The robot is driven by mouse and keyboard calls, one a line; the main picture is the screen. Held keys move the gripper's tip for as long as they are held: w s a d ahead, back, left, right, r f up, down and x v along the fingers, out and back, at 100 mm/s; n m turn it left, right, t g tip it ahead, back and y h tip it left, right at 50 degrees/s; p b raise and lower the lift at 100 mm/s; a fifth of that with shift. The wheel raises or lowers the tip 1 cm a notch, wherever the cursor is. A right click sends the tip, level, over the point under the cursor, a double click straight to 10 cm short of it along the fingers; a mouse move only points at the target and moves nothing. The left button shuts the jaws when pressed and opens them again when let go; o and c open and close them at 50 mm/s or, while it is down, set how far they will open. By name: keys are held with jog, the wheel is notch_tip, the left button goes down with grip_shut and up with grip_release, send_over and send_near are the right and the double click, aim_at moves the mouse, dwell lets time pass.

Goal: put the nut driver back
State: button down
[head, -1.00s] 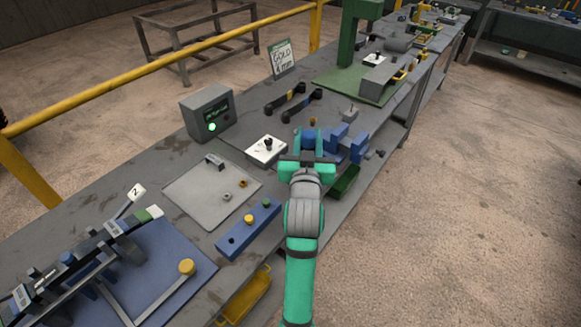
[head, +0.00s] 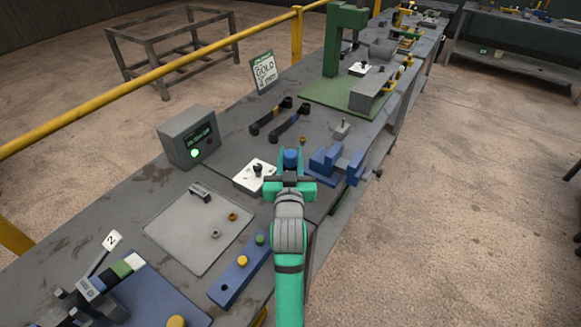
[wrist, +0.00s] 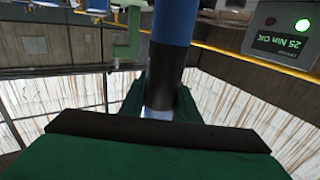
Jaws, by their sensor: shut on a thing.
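My gripper (head: 291,160) is shut on the nut driver (head: 291,155), whose blue handle end shows between the teal fingers in the head view. In the wrist view the nut driver (wrist: 172,30) stands up between the jaws, with a blue handle, a black band and a paler part below. Its lower end is hidden. The gripper appears over the bench's near side, left of the blue vise; its height is unclear. A blue block (head: 227,292) lies at the bench's near edge, left of my arm. It has a yellow top, a green top and a dark hole.
A grey box with a lit screen (head: 187,138) stands at the back. A grey mat (head: 185,240) holds small rings. A white plate (head: 245,180) with a dark fitting lies left of the gripper. The blue vise (head: 335,163) is close on the right.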

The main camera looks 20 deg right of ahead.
jog(key=shift+f, duration=1.95)
jog(key=c, duration=1.4)
grip_release()
jog(key=shift+f, duration=0.1)
jog(key=shift+o, duration=0.2)
jog(key=v, duration=1.2)
